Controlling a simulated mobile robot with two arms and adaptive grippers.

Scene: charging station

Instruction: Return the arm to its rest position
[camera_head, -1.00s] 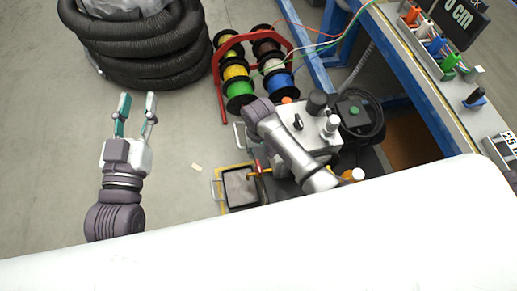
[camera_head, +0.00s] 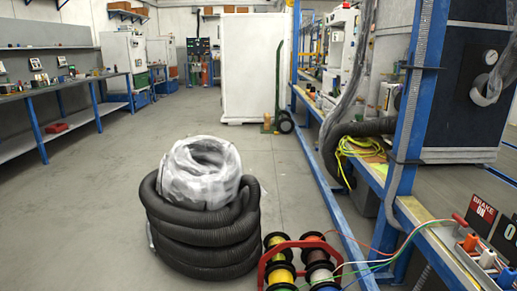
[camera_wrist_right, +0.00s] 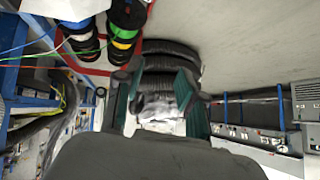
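Neither of my arms shows in the head view. My right gripper (camera_wrist_right: 157,100) shows in the right wrist view, with its two teal-padded fingers apart and nothing seen between them. Beyond the fingers, that view shows the coiled black hose (camera_wrist_right: 170,57) at some distance, apart from the gripper. My left gripper is not in either current view.
In the head view, the black hose coil (camera_head: 205,240) stands on the floor with a clear-wrapped roll (camera_head: 200,172) on top. A red rack of wire spools (camera_head: 300,262) stands beside it. A blue-framed workbench (camera_head: 455,262) lines the right. The floor (camera_head: 90,215) on the left is clear.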

